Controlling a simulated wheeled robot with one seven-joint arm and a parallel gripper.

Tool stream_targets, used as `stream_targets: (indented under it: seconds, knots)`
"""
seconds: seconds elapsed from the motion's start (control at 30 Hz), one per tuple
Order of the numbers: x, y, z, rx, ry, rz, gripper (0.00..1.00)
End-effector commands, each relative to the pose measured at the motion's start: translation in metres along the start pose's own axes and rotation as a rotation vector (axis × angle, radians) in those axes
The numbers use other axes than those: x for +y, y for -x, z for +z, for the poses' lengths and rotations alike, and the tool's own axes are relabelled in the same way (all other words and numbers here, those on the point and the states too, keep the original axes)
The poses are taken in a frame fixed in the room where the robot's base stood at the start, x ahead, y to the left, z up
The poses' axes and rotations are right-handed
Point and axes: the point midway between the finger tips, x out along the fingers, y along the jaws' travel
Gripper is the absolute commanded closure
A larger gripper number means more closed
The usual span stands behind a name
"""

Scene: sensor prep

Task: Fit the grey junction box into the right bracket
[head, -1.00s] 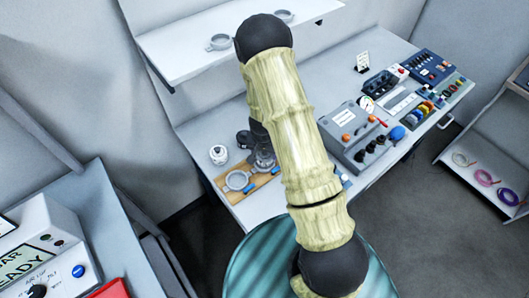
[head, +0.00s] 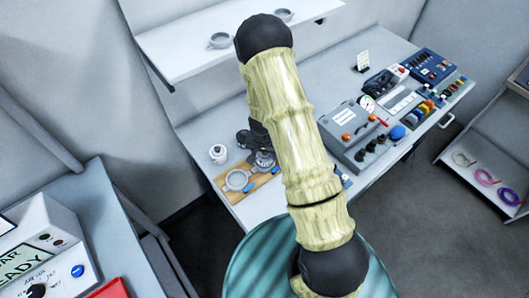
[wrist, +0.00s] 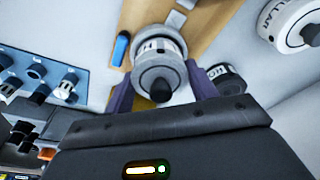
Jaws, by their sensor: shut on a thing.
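My gripper (wrist: 158,92) is shut on the grey junction box (wrist: 160,62), a round grey body with a dark knob, between its two dark fingers. In the head view my gripper (head: 262,160) is over the right part of a wooden board (head: 226,198), partly hidden by my arm. A grey ring-shaped bracket (head: 237,180) sits on the board's left part. The right bracket is hidden behind the gripper and the box. I cannot tell whether the box touches it. The board (wrist: 207,28) runs behind the box in the wrist view.
A white round container (head: 217,152) stands behind the board; it has dark lettering in the wrist view (wrist: 288,24). Blue clips (head: 249,187) lie at the board's front edge. A grey control box (head: 350,128) stands to the right. A shelf (head: 185,45) hangs above the bench.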

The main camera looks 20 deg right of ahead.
Motion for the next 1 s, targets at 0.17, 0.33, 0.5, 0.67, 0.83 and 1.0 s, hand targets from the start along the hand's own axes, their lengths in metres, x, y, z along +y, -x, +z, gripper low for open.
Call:
stream_targets:
  seconds: [0.17, 0.33, 0.5, 0.67, 0.83, 1.0]
  knots:
    - [0.0, -0.0021, 0.0002, 0.0, 0.0, 0.0, 0.59]
    - [0.0, -0.0038, 0.0004, 0.0, 0.0, 0.0, 0.59]
    - [-0.0001, -0.0054, 0.0006, 0.0, 0.0, 0.0, 0.59]
    - [-0.0001, -0.0069, 0.0009, 0.0, 0.0, 0.0, 0.59]
    - [0.0, -0.0085, 0.0011, 0.0, 0.0, 0.0, 0.59]
    - [0.0, -0.0101, 0.0014, 0.0, 0.0, 0.0, 0.59]
